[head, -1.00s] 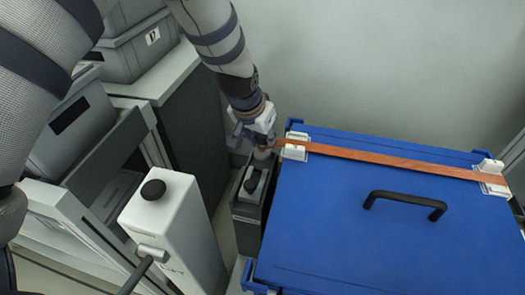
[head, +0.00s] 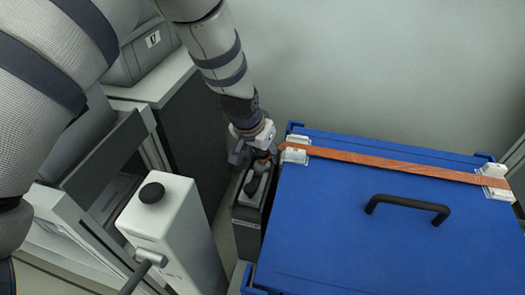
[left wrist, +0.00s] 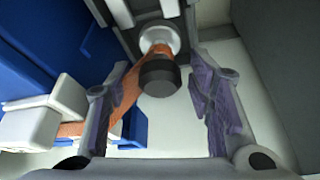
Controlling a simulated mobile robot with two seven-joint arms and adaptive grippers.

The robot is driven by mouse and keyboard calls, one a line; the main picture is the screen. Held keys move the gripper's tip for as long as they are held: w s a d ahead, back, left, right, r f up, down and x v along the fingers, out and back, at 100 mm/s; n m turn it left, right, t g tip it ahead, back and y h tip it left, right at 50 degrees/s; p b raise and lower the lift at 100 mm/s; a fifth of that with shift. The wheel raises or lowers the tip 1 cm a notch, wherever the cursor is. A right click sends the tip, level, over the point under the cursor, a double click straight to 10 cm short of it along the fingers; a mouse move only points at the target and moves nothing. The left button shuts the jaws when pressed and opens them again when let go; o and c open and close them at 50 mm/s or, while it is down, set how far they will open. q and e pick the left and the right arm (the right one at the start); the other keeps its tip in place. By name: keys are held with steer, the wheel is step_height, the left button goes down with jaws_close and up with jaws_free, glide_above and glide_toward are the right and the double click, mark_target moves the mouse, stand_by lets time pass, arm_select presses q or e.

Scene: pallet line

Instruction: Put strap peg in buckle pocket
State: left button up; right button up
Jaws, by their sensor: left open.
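My left gripper (head: 258,157) is at the left edge of the blue lid, above a narrow grey box. In the left wrist view it is open (left wrist: 163,98), with a finger on each side of a dark round-ended peg (left wrist: 158,76); clear gaps show on both sides. The orange strap (head: 390,162) crosses the lid between two white buckles. In the left wrist view its end (left wrist: 130,122) runs from the near white buckle (left wrist: 62,97) to the peg, around or behind its neck. That buckle is beside the gripper in the head view (head: 296,150). I cannot tell how deep the peg sits.
The blue lid (head: 330,225) has a black handle (head: 408,204). The narrow grey box (head: 246,222) stands close against its left side. A white box with a black knob (head: 165,225) stands further left, before grey cabinets. A wall is behind.

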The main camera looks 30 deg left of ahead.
arm_select(q)
steer(key=p+v, duration=0.2)
steer(key=v, duration=1)
steer(key=shift+p, duration=0.3)
arm_select(e)
steer(key=shift+t, duration=0.6)
steer(key=w+r, duration=0.3)
arm_select(q)
steer(key=shift+s, duration=0.1)
arm_select(e)
steer(key=shift+s, duration=0.1)
